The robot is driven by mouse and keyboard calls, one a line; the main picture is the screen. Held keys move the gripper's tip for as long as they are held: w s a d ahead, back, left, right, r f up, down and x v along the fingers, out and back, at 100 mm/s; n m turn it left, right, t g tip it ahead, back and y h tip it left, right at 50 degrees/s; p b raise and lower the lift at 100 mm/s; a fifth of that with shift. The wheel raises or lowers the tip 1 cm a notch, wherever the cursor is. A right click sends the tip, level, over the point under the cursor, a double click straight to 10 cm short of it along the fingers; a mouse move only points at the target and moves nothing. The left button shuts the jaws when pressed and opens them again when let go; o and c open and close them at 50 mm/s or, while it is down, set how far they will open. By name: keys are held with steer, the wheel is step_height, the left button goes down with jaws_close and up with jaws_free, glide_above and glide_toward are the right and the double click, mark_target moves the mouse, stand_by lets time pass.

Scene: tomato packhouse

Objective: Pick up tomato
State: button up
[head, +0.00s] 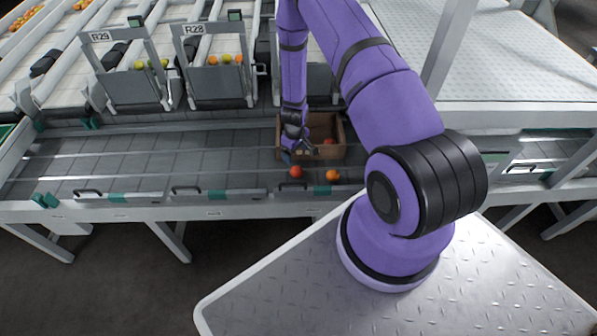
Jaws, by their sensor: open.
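A red tomato (296,172) lies on the grey conveyor shelf near its front edge. An orange tomato (333,175) lies a little to its right. My gripper (300,157) points down just behind and above the red tomato, at the left front of a brown box. It is open, and no tomato shows between its fingers. The brown box (340,130) stands on the shelf behind the tomatoes, with some red fruit (328,141) inside. My arm hides part of the box.
Chutes marked R29 (130,88) and R28 (217,82), with several green and orange tomatoes behind them, stand at the back left. The shelf (150,160) left of my gripper is clear. A low front rail (220,190) with handles runs along its edge.

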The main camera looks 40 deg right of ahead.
mark_target(297, 168)
step_height(297, 168, down, 6)
steer(key=shift+r, duration=0.25)
steer(key=f, duration=0.3)
steer(key=shift+s+f, duration=0.4)
steer(key=shift+f, duration=0.7)
steer(key=c, duration=0.8)
